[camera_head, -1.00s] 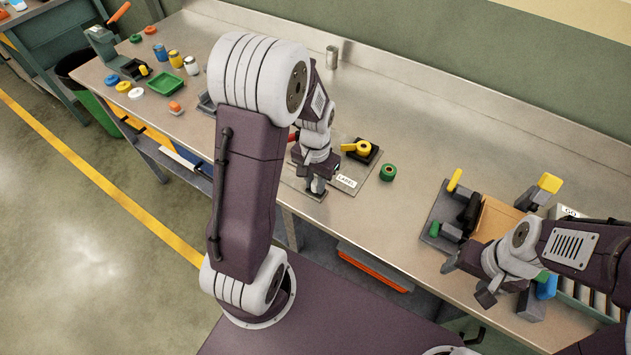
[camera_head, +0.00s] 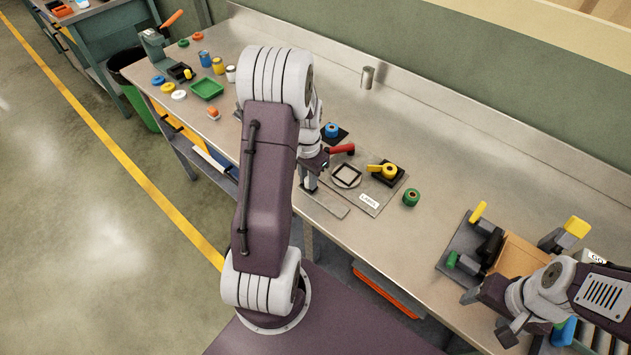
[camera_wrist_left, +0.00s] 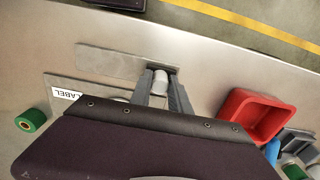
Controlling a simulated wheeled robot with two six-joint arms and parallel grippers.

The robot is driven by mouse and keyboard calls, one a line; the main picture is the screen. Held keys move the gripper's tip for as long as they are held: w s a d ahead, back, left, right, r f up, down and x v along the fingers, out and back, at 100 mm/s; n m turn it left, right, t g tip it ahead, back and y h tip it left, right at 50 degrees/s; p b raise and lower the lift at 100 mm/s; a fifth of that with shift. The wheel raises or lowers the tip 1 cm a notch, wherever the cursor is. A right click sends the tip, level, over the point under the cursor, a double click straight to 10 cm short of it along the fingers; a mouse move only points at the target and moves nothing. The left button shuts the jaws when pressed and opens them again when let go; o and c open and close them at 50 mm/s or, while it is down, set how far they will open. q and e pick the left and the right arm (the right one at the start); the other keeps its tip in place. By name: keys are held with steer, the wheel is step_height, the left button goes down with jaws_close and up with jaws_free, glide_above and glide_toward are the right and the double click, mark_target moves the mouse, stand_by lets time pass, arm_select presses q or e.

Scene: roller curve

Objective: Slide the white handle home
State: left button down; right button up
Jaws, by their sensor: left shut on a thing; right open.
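The white handle (camera_wrist_left: 160,82) is a short pale cylinder in the left wrist view. My left gripper (camera_wrist_left: 162,88) is shut on it, one finger on each side. The handle stands at the right end of a flat metal strip (camera_wrist_left: 110,62) in that view. In the head view the strip (camera_head: 326,203) runs right from my left gripper (camera_head: 309,187), and the handle is mostly hidden by the fingers. My right gripper (camera_head: 486,316) is open and empty near the table's front edge at the right.
Beside the strip lies a plate with a label (camera_head: 368,198) and a yellow-handled part (camera_head: 385,171). A green roll (camera_head: 411,197) stands to its right. A red bin (camera_wrist_left: 250,117) is close to the gripper in the wrist view. A wooden block fixture (camera_head: 515,255) is near my right arm.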

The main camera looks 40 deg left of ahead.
mark_target(307, 177)
arm_select(q)
steer(key=shift+w+a+r, duration=0.1)
steer(key=shift+w+a, duration=0.05)
steer(key=shift+w, duration=0.05)
steer(key=c, duration=1.2)
jaws_free()
steer(key=shift+c, duration=0.2)
steer(key=shift+a, duration=0.15)
steer(key=shift+s, duration=0.1)
step_height(307, 177, up, 9)
steer(key=shift+f, duration=0.1)
